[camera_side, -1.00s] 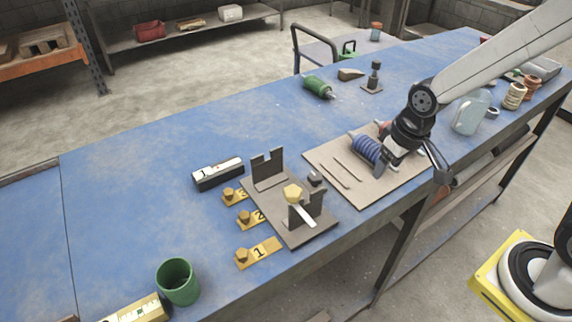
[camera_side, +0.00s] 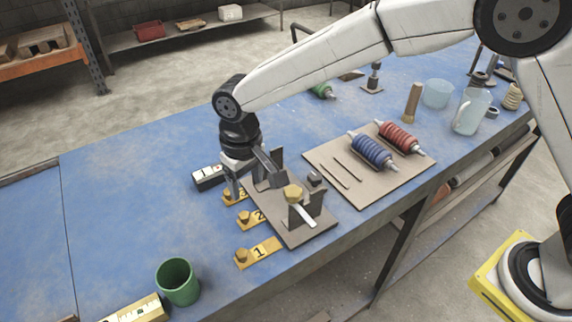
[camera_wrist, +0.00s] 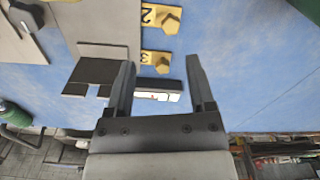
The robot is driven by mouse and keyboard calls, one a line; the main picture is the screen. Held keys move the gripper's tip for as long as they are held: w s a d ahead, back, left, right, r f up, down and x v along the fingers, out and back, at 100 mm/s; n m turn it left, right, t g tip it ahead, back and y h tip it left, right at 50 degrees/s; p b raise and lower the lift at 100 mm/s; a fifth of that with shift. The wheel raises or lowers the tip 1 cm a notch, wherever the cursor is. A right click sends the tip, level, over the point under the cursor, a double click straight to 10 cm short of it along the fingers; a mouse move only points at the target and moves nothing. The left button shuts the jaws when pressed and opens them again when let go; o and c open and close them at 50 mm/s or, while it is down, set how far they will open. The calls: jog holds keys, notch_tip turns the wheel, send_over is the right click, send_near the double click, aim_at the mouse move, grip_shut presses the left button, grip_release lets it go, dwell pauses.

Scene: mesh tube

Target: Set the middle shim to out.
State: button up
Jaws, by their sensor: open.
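Three yellow shims with brass knobs lie along the left edge of a grey fixture plate (camera_side: 290,235). The middle shim, marked 2 (camera_side: 255,216), also shows at the top of the wrist view (camera_wrist: 150,14), its knob pointing away from the plate. Shim 1 (camera_side: 262,250) shows more length than shim 2. My gripper (camera_side: 254,186) is open, pointing down over the shim 3 end. In the wrist view, shim 3 (camera_wrist: 150,57) appears between the fingertips of my gripper (camera_wrist: 160,62), apart from them.
A black-and-white block (camera_side: 207,178) lies behind shim 3. A green cup (camera_side: 178,282) stands front left. A board with blue (camera_side: 372,151) and red (camera_side: 399,137) coils lies right.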

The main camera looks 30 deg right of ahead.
aim_at(244, 214)
jog(key=shift+a, duration=0.75)
jog(key=shift+f, duration=0.1)
jog(key=shift+f, duration=0.1)
jog(key=shift+f, duration=3.75)
grip_shut()
